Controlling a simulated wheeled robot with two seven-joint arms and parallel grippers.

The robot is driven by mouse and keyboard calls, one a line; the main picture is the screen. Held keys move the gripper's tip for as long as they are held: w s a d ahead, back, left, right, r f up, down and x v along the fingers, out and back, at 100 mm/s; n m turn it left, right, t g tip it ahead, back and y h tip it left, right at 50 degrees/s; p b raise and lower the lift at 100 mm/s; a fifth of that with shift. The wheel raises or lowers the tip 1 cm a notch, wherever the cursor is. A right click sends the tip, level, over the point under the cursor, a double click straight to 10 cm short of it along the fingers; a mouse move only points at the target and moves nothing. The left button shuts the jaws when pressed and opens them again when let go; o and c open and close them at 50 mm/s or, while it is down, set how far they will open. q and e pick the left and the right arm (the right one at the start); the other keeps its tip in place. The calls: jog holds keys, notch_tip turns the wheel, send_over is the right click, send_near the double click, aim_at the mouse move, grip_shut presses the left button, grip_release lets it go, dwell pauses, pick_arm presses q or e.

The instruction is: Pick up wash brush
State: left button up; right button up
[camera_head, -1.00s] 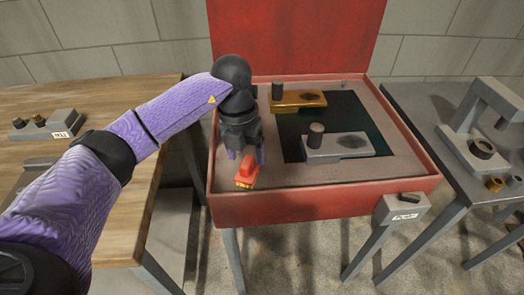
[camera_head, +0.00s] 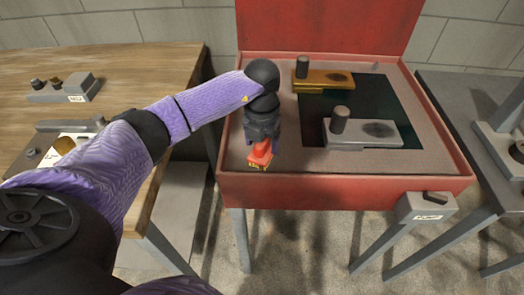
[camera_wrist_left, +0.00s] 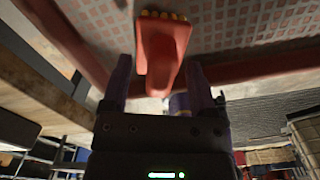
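The wash brush (camera_head: 260,155) is orange-red with a yellow bristle edge. It is at the front left inside the red wash basin (camera_head: 340,192). My left gripper (camera_head: 262,138) is right over it, pointing down, and hides part of its handle. In the left wrist view the brush (camera_wrist_left: 162,45) lies between the two fingers of my left gripper (camera_wrist_left: 158,75). The fingers are spread, with gaps on both sides of the handle. My right gripper is not in view.
In the basin, an orange-gold block (camera_head: 322,79) and a grey block with a post (camera_head: 362,133) stand right of the brush. A wooden table (camera_head: 150,75) with metal parts is at left. A grey table (camera_head: 460,100) is at right. The basin's red walls are close to the gripper.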

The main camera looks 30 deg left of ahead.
pick_arm(q)
grip_shut()
notch_tip(320, 180, up, 9)
jog(key=shift+r+p, duration=0.1)
jog(key=shift+p, duration=1)
jog(key=shift+r, duration=0.45)
